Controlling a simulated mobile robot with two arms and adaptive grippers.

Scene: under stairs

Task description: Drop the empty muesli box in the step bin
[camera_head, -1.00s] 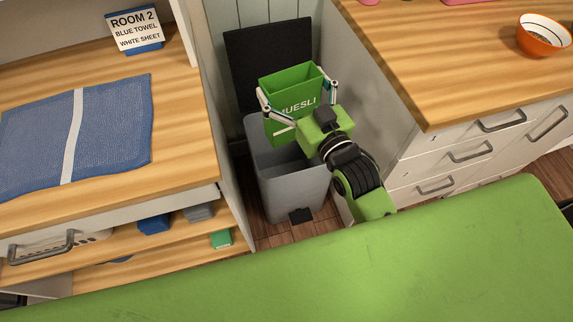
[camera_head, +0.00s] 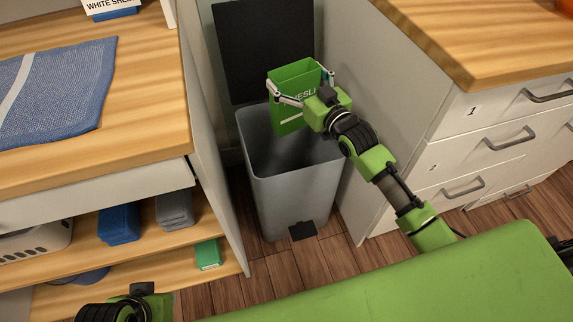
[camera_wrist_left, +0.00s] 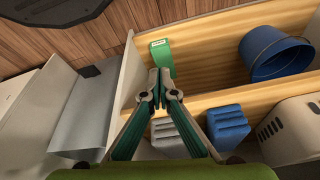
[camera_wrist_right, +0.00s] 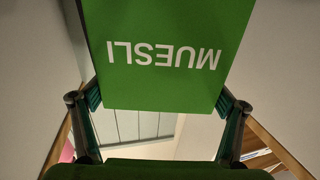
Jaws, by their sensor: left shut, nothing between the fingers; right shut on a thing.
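The green muesli box (camera_head: 286,118) is held in my right gripper (camera_head: 299,87), over the back part of the step bin's mouth. Its top looks open in the head view. In the right wrist view the box (camera_wrist_right: 168,85) fills the space between the fingers of the right gripper (camera_wrist_right: 160,108), its lettering upside down. The grey step bin (camera_head: 290,190) stands on the floor with its dark lid (camera_head: 262,50) raised and a black pedal (camera_head: 302,231) at its front. My left gripper (camera_wrist_left: 163,90) is shut and empty in front of the shelves; its fingertips are not in the head view.
A drawer cabinet (camera_head: 440,150) with a wooden top stands at the right. The bin sits in the narrow gap between them.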

